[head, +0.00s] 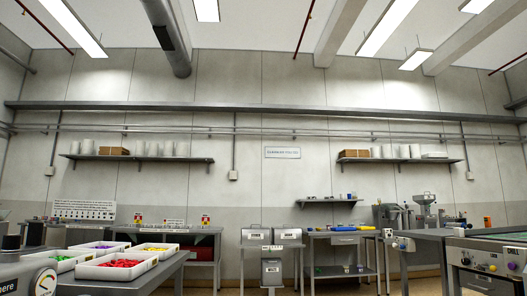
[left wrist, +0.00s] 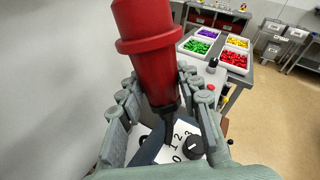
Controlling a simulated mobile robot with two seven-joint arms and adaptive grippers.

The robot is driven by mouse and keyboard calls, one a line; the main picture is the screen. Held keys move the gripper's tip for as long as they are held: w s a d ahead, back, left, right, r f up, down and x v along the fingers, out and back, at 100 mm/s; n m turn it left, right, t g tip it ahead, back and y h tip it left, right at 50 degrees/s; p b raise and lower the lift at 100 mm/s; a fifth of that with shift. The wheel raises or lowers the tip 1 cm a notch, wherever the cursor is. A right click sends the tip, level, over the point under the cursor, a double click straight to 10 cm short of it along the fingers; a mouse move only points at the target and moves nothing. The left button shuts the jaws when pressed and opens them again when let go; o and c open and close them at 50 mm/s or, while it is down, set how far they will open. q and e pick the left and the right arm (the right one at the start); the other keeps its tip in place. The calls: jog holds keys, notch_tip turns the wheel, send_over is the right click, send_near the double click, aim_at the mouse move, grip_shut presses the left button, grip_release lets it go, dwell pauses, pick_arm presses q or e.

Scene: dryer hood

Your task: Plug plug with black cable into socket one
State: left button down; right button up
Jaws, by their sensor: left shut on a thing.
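My left gripper (left wrist: 168,98) shows in the left wrist view, its grey fingers shut on a red plug (left wrist: 150,55). The plug is a red cylinder with a wider collar and a black lower end between the fingers. A dark strip runs below the fingers; I cannot tell whether it is the black cable. Beyond the fingertips is a white plate (left wrist: 177,141) with the digits 0, 1, 2 and 3 and a black knob (left wrist: 192,147). I cannot make out socket one in either view. Neither gripper shows in the head view.
White trays of red (head: 120,263), yellow (head: 155,249), green and purple pieces stand on a table at the left of the head view; they also show in the left wrist view (left wrist: 235,62). A pale wall (left wrist: 50,80) fills the left wrist view's left side. Benches line the back wall.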

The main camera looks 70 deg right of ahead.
pick_arm(q)
jog(key=shift+r, duration=0.1)
jog(key=shift+s+a+b, duration=0.35)
jog(key=shift+s+b, duration=0.05)
jog(key=f+b+v, duration=0.1)
jog(key=b+v, duration=0.2)
jog(key=v, duration=0.3)
jog(key=shift+s+f, duration=0.1)
